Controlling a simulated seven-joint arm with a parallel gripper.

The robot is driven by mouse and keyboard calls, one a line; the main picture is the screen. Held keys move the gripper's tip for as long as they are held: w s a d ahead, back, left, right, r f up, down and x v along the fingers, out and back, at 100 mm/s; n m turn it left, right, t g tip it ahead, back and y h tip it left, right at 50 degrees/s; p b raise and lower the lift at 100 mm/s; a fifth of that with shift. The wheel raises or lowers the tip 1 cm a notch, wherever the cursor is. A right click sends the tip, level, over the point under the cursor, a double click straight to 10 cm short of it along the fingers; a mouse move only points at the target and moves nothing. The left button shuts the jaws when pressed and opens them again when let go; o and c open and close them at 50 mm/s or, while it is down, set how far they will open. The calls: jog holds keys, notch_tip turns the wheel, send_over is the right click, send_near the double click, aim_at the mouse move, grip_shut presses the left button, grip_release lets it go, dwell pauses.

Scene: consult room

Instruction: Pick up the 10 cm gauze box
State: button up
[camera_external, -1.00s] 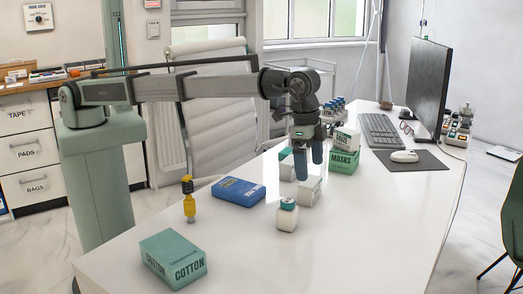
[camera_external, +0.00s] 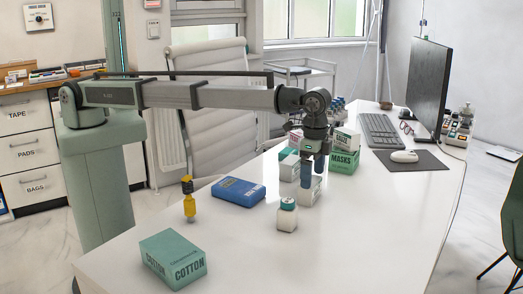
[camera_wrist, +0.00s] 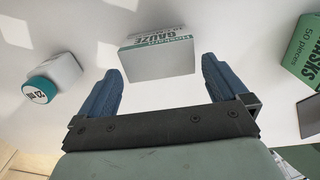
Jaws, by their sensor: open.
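In the wrist view a white box with a green band and GAUZE lettering (camera_wrist: 158,58) lies just ahead of my gripper (camera_wrist: 172,82), between the lines of its two blue fingers. The fingers are apart, with nothing between them. I cannot read its size clearly. In the external view my gripper (camera_external: 312,174) points down over the table, close above a white box (camera_external: 312,192). A white and teal box (camera_external: 289,168) stands just left of it. I cannot tell which of these two is the one in the wrist view. Another box marked GAUZE (camera_external: 347,139) rests on the green MASKS box (camera_external: 343,161).
A white bottle with a teal cap (camera_external: 287,216) stands close by, in front of my gripper. A blue box (camera_external: 238,191), a yellow bottle (camera_external: 189,203) and a COTTON box (camera_external: 174,259) are farther left. The table's front right (camera_external: 370,235) is clear.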

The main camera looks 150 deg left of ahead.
jog(key=shift+s+d+f, duration=0.1)
jog(key=shift+f, duration=1.3)
jog(key=shift+s+d+f, duration=0.1)
jog(key=shift+f, duration=1.3)
jog(key=c, duration=0.7)
